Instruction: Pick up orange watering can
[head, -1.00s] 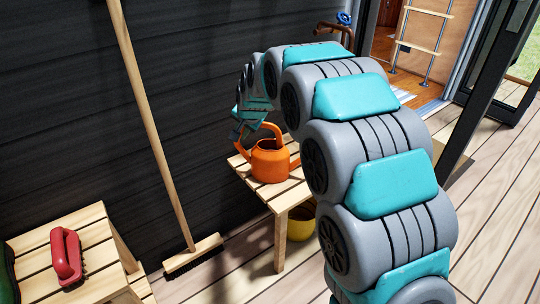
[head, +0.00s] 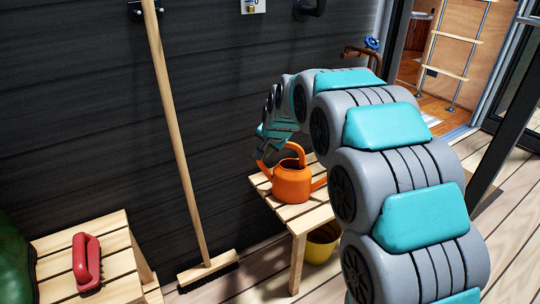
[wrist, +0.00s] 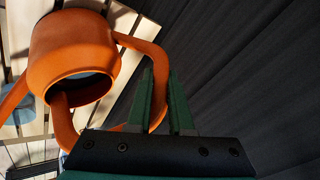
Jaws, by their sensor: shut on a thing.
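The orange watering can (head: 291,186) stands upright on a small slatted wooden table (head: 302,220) against the dark wall. In the wrist view the can's round body (wrist: 72,48) and open mouth fill the upper left, with its looped handle reaching toward my fingers. My gripper (wrist: 165,100) is shut on the handle, one green finger on each side of it. In the head view my gripper (head: 268,147) is at the can's upper left, partly hidden by my arm. I see no clear gap between the can and the table.
A broom (head: 180,140) leans on the wall left of the table. A red-handled brush (head: 86,262) lies on another wooden table (head: 50,248) at the lower left. A yellow bucket (head: 322,245) sits beneath the can's table. Open deck (head: 495,255) lies at the right.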

